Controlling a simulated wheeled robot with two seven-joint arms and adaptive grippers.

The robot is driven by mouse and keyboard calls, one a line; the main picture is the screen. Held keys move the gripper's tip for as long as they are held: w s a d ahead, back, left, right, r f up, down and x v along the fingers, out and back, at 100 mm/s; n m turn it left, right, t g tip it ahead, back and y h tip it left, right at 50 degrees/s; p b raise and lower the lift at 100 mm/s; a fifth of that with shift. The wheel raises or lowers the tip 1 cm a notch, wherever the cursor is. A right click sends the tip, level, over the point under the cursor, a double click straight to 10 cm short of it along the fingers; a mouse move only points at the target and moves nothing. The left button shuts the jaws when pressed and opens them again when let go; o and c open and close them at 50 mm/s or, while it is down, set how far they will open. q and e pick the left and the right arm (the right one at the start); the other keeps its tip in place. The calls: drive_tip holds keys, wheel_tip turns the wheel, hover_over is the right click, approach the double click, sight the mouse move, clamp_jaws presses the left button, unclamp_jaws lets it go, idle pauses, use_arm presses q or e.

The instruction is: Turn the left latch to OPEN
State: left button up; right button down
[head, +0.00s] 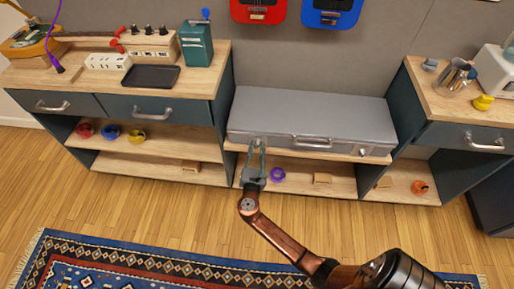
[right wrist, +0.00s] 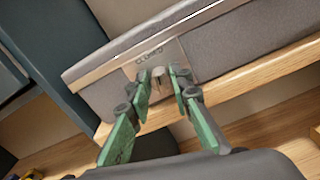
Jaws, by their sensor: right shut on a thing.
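A closed grey case (head: 310,112) lies on the middle shelf, its front face towards me. My right gripper (head: 258,146) reaches up to the left end of that front. In the right wrist view, the left latch (right wrist: 158,75) is a small metal knob on a metal plate. Lettering above it seems to read CLOSED. The fingertips of my right gripper (right wrist: 163,80) are on either side of the latch, shut on it. In the head view the gripper hides the latch. My left gripper is not in view.
The case has a front handle (head: 313,143) and a right latch (head: 362,152). The wooden shelf edge (right wrist: 250,90) runs just below the case. Dark cabinets stand on both sides. A purple roll (head: 278,175) lies on the lower shelf, near my gripper.

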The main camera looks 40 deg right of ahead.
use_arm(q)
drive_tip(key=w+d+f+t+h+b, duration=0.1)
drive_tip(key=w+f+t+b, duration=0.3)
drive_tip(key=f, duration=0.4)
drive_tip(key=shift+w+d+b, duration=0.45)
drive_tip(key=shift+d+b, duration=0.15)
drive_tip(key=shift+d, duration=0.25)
use_arm(e)
drive_tip(key=shift+s+d+f+m, duration=0.1)
drive_tip(key=shift+m, duration=2.5)
drive_tip(key=shift+s+a+f+m, duration=0.1)
drive_tip(key=shift+f+m, duration=0.05)
drive_tip(key=shift+m, duration=2.45)
drive_tip(key=shift+d+f+m, duration=0.1)
drive_tip(key=shift+m, duration=2.5)
drive_tip(key=c, duration=1.8)
unclamp_jaws()
drive_tip(key=shift+r, duration=0.1)
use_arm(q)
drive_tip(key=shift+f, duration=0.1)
use_arm(e)
drive_tip(key=v, duration=0.7)
drive_tip(key=shift+a, duration=0.2)
